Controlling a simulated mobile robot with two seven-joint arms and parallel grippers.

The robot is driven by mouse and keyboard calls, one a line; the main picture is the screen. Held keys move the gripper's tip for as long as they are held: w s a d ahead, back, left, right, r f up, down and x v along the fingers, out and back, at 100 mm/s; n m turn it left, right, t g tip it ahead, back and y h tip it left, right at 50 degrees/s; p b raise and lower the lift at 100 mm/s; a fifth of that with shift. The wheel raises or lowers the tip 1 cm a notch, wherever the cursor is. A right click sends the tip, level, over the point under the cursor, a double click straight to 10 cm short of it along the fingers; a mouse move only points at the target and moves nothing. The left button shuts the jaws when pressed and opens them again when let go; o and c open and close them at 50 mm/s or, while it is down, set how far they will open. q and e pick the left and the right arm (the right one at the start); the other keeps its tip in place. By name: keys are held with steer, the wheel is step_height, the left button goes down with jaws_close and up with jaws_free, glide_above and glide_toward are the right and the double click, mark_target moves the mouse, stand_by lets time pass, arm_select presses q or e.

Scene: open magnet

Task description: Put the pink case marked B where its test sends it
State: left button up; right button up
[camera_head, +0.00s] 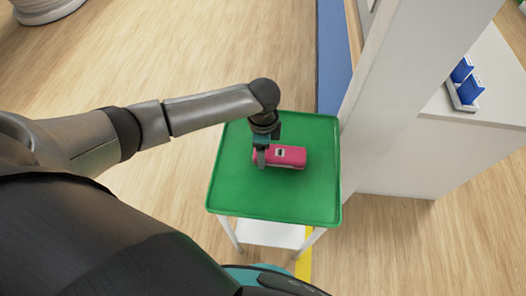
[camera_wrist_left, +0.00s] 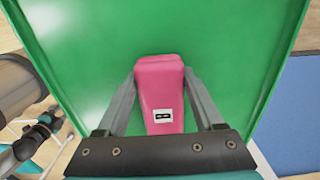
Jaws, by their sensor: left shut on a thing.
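The pink case (camera_head: 292,157) lies over the green tray top (camera_head: 305,203) of a small white-legged stand. It has a small white label with a dark mark, too small to read for certain. My left gripper (camera_head: 261,158) reaches down over the tray and is shut on the case near its left end. In the left wrist view the pink case (camera_wrist_left: 158,85) sits between the two fingers (camera_wrist_left: 160,78), with the label towards the palm. I cannot tell whether the case rests on the tray or is just above it. My right gripper is not in view.
A white post (camera_head: 405,65) stands close to the tray's right side. Beyond it is a white counter (camera_head: 475,130) with a rack of blue items (camera_head: 465,84). A blue strip (camera_head: 333,55) runs along the floor behind the tray. Open wooden floor lies at left.

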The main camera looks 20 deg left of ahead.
arm_select(q)
steer(key=shift+f, duration=0.15)
steer(key=shift+f, duration=0.15)
steer(key=o, duration=1.4)
steer(key=shift+o, duration=0.2)
step_height(320, 180, up, 12)
steer(key=p, duration=0.3)
steer(key=shift+r, duration=0.2)
